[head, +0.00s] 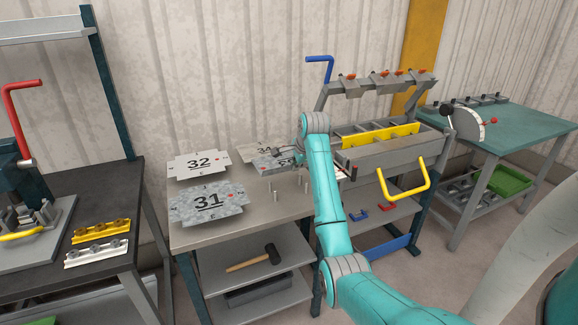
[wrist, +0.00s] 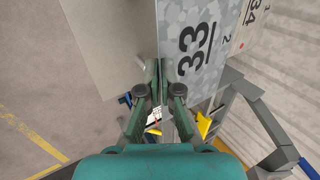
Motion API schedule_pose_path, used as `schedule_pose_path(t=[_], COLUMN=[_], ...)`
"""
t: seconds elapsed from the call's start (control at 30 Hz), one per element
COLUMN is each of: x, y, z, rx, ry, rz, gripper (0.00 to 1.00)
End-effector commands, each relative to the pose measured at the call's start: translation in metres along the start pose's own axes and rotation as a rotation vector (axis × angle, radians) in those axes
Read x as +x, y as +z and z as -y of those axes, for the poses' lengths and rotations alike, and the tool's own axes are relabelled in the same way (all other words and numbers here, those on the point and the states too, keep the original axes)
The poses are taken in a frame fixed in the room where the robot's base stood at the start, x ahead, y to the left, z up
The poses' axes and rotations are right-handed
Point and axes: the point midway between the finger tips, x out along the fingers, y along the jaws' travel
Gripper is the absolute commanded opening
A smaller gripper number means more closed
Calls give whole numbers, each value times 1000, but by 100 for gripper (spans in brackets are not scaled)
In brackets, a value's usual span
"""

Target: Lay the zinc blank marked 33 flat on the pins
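The mottled grey zinc blank marked 33 (wrist: 205,60) fills the upper middle of the wrist view, its number turned sideways. In the head view it (head: 268,162) shows small and darker, partly hidden by my gripper. My gripper (wrist: 158,68) has its fingers close together on the near edge of the blank, one finger on each side of the sheet. It (head: 297,157) comes in from the right in the head view. The blank appears raised above the table. Slim upright pins (head: 275,187) stand on the tabletop just in front of and below it.
The grey table (head: 235,232) also carries blanks marked 32 (head: 187,168) and 31 (head: 190,212) at the left, and a cream blank marked 34 (wrist: 257,28) behind. The bender (head: 360,160), with a yellow handle (head: 405,196), stands close right. A mallet (head: 255,258) lies on the lower shelf.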

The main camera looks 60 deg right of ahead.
Motion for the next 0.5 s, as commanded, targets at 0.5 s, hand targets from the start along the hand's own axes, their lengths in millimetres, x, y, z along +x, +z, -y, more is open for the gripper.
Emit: schedule_pose_path(t=[0.5], x=[49], y=[1], z=[-29], rx=[-2], ry=[1], rz=[1], gripper=[0])
